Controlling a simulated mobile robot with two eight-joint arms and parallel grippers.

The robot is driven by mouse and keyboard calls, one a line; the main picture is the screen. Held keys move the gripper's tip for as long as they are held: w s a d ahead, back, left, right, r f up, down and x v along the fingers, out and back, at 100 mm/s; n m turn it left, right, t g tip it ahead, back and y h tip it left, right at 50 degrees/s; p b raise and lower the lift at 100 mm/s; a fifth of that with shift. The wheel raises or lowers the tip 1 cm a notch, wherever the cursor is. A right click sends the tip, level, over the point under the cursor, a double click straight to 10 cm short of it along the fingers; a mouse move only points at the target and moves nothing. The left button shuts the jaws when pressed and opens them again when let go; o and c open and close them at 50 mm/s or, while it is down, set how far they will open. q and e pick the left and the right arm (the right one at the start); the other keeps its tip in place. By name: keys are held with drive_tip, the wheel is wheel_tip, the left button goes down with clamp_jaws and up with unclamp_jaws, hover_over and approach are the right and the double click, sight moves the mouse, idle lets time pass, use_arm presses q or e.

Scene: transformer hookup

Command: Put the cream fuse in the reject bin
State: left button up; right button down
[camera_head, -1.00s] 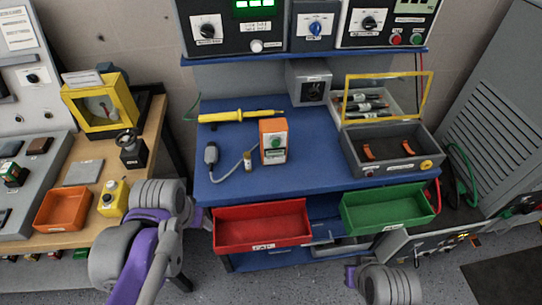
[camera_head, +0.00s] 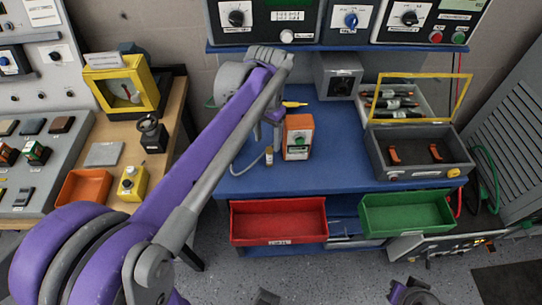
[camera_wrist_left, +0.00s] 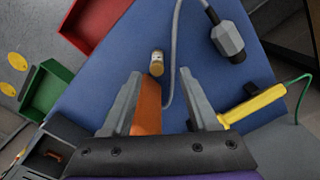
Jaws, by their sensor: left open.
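The cream fuse (camera_head: 269,156) is a small cylinder with brownish end caps, on the blue bench beside the orange tester (camera_head: 298,137). It also shows in the left wrist view (camera_wrist_left: 156,63), just beyond the fingertips. My left gripper (camera_wrist_left: 160,84) is open and empty, its fingers either side of the line to the fuse but not around it. In the head view my left arm hides most of that gripper. The red bin (camera_head: 250,232) is at the bench front; its label is too small to read. Part of my right arm (camera_head: 413,292) shows at the bottom edge.
A green bin (camera_head: 405,228) is right of the red one. A grey cable runs close to the fuse, ending at a grey plug (camera_wrist_left: 228,38). A yellow probe (camera_wrist_left: 255,106) lies nearby. A grey case (camera_head: 420,165) with a yellow-framed lid stands open at the right.

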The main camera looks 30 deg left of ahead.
sight(269, 149)
use_arm(q)
drive_tip(key=f, duration=0.5)
drive_tip(key=shift+w+d+f, duration=0.1)
drive_tip(key=shift+d+f, duration=0.15)
drive_tip(key=shift+f, duration=0.05)
clamp_jaws()
